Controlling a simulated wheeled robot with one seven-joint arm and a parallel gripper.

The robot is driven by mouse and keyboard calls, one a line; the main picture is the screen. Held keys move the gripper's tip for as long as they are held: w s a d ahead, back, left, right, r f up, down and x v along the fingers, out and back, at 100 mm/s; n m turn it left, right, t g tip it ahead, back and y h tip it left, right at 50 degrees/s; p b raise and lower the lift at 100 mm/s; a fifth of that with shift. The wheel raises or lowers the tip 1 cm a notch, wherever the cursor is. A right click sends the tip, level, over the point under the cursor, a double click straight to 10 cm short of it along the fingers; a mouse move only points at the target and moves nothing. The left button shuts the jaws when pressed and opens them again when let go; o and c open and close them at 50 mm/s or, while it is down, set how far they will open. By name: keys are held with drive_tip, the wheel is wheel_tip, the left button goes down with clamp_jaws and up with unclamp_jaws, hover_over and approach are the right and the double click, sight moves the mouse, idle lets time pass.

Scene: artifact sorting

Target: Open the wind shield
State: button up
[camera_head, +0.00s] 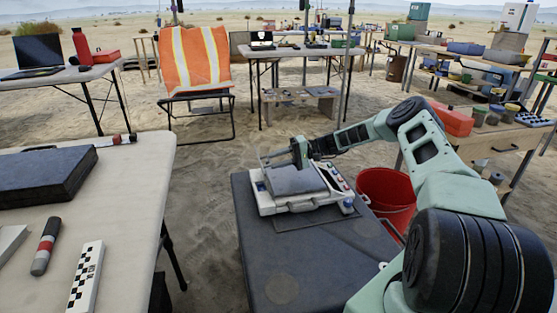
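A white device (340,195) with blue and red details lies on the dark case-like stand (330,250) in the middle. A grey, box-like part (292,180) sits on top of it, and a thin frame rises at its rear left; I take this upper part for the wind shield, but cannot tell its edges clearly. My gripper (299,152) reaches in from the right and is at the upper rear of the grey part. It looks close to or touching it. Its fingers are too small to tell whether they are open or shut.
A red bucket (386,197) stands right of the stand, under my arm. A pale table (125,190) at left holds a black case (45,175), a marker-like tube (46,246) and a checkered scale bar (86,277). A chair with an orange vest (195,60) stands behind. Sand lies between.

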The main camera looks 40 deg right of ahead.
drive_tip(key=shift+d+r, duration=0.1)
drive_tip(key=v, duration=1.7)
drive_tip(key=shift+p, duration=0.3)
drive_tip(key=shift+s, duration=0.1)
drive_tip(key=shift+d, duration=0.1)
